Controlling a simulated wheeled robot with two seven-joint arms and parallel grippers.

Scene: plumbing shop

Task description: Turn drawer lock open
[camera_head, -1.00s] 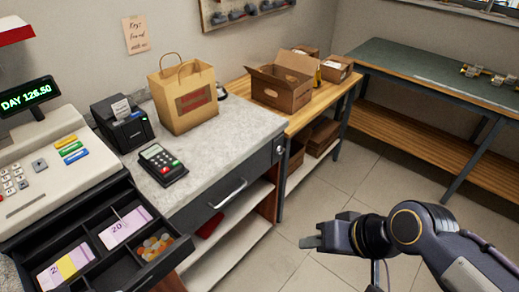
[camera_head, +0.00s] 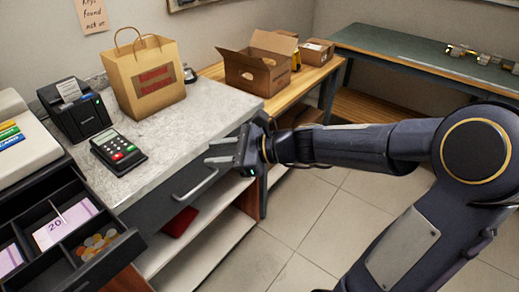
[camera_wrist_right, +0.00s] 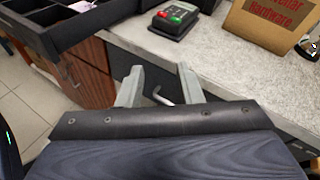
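The dark drawer front (camera_head: 158,209) under the grey counter top (camera_head: 150,160) has a silver bar handle (camera_head: 196,184), and the drawer looks closed. The drawer lock is not visible now; my right gripper and wrist cover the right end of the drawer front. My right gripper (camera_head: 213,151) is open and empty, in front of the counter's edge above and right of the handle. In the right wrist view its two fingers (camera_wrist_right: 158,80) stand apart, with the handle (camera_wrist_right: 163,96) showing between them. My left gripper is not in view.
An open cash drawer (camera_head: 115,250) sticks out at the left. A card terminal (camera_head: 118,150), a receipt printer (camera_head: 78,110) and a paper bag (camera_head: 147,85) stand on the counter. Open shelves (camera_head: 205,235) lie below the drawer. Floor (camera_head: 310,215) to the right is clear.

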